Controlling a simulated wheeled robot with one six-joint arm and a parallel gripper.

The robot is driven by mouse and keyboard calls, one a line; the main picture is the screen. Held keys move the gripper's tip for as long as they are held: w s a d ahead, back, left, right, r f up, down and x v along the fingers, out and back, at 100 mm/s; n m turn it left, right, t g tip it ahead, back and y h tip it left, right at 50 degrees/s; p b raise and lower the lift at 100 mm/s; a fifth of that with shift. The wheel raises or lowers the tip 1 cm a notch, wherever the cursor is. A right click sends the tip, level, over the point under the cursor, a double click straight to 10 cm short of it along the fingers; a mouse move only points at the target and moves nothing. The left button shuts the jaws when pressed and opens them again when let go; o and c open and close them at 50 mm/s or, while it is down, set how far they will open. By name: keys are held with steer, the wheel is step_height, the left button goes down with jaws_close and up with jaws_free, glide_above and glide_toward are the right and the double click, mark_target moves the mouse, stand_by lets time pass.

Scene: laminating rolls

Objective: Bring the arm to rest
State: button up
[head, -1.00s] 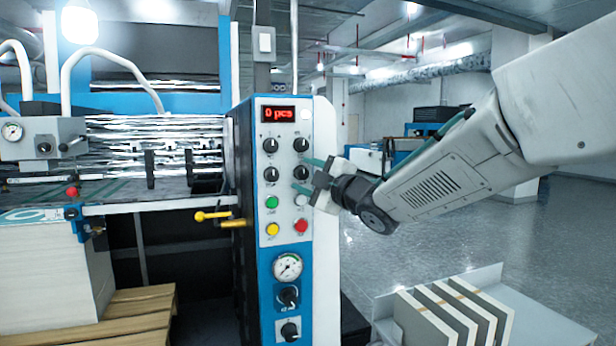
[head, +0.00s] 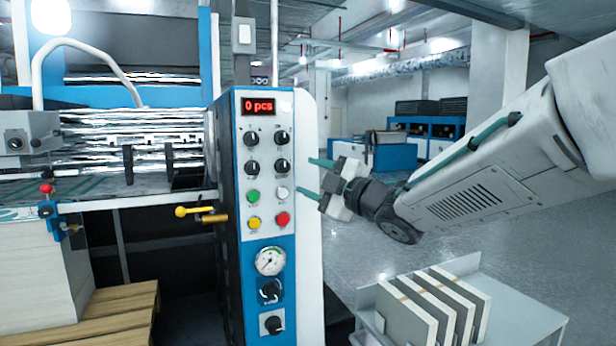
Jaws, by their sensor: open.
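My gripper (head: 314,179) is at the end of my arm, which reaches in from the right. Its two teal fingers point left, spread apart with nothing between them. It hangs in the air to the right of the machine's control panel (head: 266,190). The panel carries knobs, coloured buttons, a gauge and a red display reading "0 pcs". The fingertips show close to the panel's right edge in the picture, but I see no contact.
A rack (head: 520,325) with several upright boards stands low at the right, below my arm. The laminating rolls (head: 130,130) are at the left, above a pallet (head: 115,315) with a stack of sheets (head: 40,290). Open floor lies behind my gripper.

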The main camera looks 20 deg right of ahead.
stand_by(0.3)
steer(key=d+f+m+g+h, duration=0.2)
steer(key=d+f+m+h, duration=0.5)
steer(key=s+d+f+m+g+h, duration=0.4)
steer(key=s+f+m+g, duration=0.2)
steer(key=s+f, duration=0.2)
steer(key=s+a+f+m+g+y, duration=0.2)
steer(key=s+a+g, duration=0.2)
steer(key=s, duration=0.7)
steer(key=s+a+f+m+g+y, duration=0.1)
steer(key=s+a+f+m+g, duration=0.1)
steer(key=s+a+g, duration=0.2)
steer(key=s+a, duration=0.3)
steer(key=s, duration=0.5)
steer(key=shift+g+y, duration=0.4)
